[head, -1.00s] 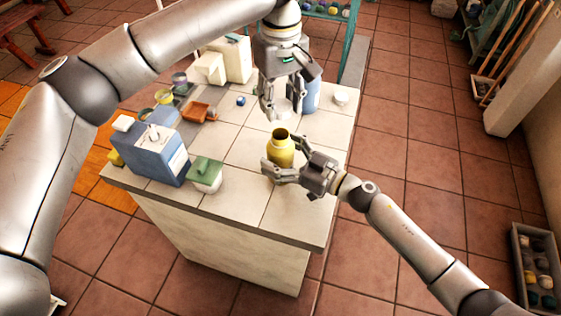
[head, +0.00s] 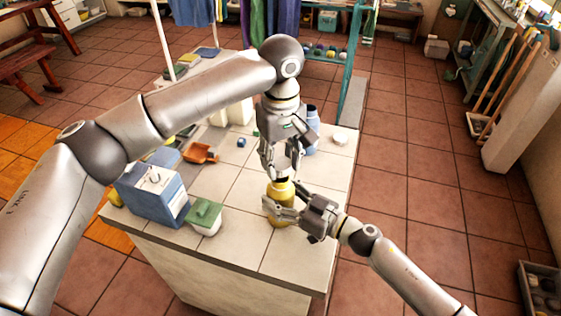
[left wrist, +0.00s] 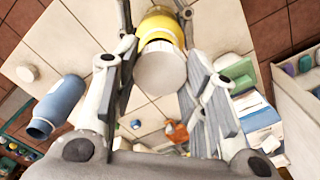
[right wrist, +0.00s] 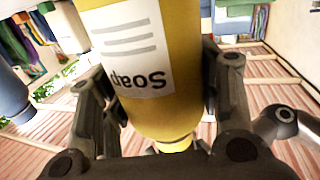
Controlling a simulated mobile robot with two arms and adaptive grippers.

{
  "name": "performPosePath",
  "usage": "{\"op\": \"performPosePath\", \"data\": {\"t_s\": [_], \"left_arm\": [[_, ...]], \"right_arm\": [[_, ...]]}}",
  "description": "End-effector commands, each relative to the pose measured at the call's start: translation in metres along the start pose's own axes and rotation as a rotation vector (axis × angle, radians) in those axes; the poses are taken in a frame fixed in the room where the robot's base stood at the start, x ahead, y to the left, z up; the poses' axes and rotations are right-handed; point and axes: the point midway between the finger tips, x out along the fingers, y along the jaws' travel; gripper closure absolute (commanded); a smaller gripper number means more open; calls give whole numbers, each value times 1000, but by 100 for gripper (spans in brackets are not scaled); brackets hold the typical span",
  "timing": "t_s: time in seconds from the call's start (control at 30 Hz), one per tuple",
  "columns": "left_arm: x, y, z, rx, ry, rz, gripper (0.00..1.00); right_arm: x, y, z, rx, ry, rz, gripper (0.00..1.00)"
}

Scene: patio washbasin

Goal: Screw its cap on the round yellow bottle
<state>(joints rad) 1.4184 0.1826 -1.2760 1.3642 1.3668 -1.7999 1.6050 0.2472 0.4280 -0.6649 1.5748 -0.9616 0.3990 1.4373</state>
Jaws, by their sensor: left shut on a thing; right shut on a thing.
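The round yellow bottle (head: 279,190) stands upright near the front of the tiled counter. It carries a white "Soap" label in the right wrist view (right wrist: 128,45). My right gripper (head: 286,204) is shut on its body from the right. My left gripper (head: 281,172) points down directly above the bottle's neck. It is shut on a round white cap (left wrist: 161,72), which shows in the left wrist view in line with the yellow bottle (left wrist: 162,24). I cannot tell whether cap and neck touch.
A blue bottle (head: 312,142) and a white round lid (head: 340,138) stand behind, to the right. The counter's front right is clear.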

Motion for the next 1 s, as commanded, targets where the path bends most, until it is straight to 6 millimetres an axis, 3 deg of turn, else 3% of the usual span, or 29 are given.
{"op": "performPosePath", "data": {"t_s": [0.1,0.63,1.0], "left_arm": [[8,0,0,1,1,0,67],[9,0,0,0,1,0,67],[26,0,0,2,0,2,67]], "right_arm": [[0,0,0,0,0,1,86],[0,0,0,0,0,1,86],[0,0,0,0,0,1,86]]}}
